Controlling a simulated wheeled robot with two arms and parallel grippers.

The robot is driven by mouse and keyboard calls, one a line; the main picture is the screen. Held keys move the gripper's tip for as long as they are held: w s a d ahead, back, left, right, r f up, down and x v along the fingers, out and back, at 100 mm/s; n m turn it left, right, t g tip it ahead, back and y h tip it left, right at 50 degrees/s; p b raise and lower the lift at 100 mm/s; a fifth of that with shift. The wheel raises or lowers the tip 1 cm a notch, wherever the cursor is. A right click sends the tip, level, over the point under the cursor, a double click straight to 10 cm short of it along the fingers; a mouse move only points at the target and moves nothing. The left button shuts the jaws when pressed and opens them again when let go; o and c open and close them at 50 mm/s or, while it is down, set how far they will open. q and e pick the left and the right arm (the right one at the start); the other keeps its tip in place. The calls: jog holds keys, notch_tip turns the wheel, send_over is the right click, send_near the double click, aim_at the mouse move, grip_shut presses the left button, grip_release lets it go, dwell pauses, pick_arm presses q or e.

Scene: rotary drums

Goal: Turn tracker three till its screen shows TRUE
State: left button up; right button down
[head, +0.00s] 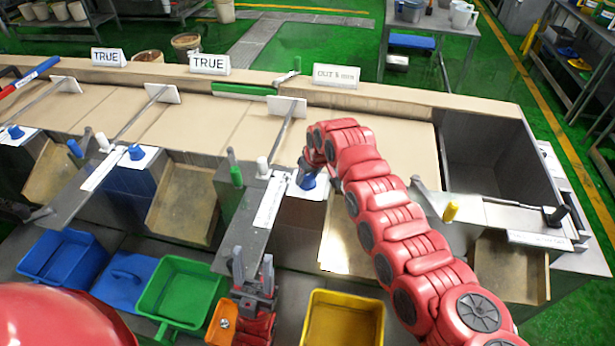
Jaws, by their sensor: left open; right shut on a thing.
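Three white screens stand along the back ledge. The left screen (108,57) and the middle screen (210,64) read TRUE. The right screen (336,75) reads OUT with a small figure in mm that is hard to read. A blue knob (307,181) sits on a white plate below the right screen. My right gripper (308,170) reaches down over this knob and is shut on it; its fingers are partly hidden by the red arm. My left gripper (252,268) is open and empty, pointing up at the front, above the orange bin and left of the knob.
Other blue knobs (136,152) stand to the left. A green handle (236,176) and a white knob (262,167) are close to the held knob. A yellow knob (450,212) is at right. Green (155,318) and yellow (343,295) bins stand in front.

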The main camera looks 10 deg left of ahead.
jog(key=shift+f+m+b, duration=0.2)
jog(key=shift+m+b, duration=0.3)
jog(key=shift+b, duration=0.15)
jog(key=m+h+b, duration=0.1)
jog(key=m+b, duration=0.2)
jog(key=b, duration=0.1)
jog(key=m+t+h+b, duration=0.1)
jog(key=m+b, duration=0.2)
jog(key=b, duration=0.2)
jog(key=shift+h, duration=0.3)
jog(key=shift+m+b, duration=0.4)
jog(key=shift+m, duration=0.2)
jog(key=shift+r+m+h+p, duration=0.35)
jog(key=shift+m+h, duration=0.15)
jog(key=shift+m, duration=0.4)
jog(key=shift+f+m+h+p, duration=0.15)
jog(key=shift+m+h+p, duration=0.25)
jog(key=shift+m, duration=0.3)
jog(key=shift+c, duration=1.4)
grip_release()
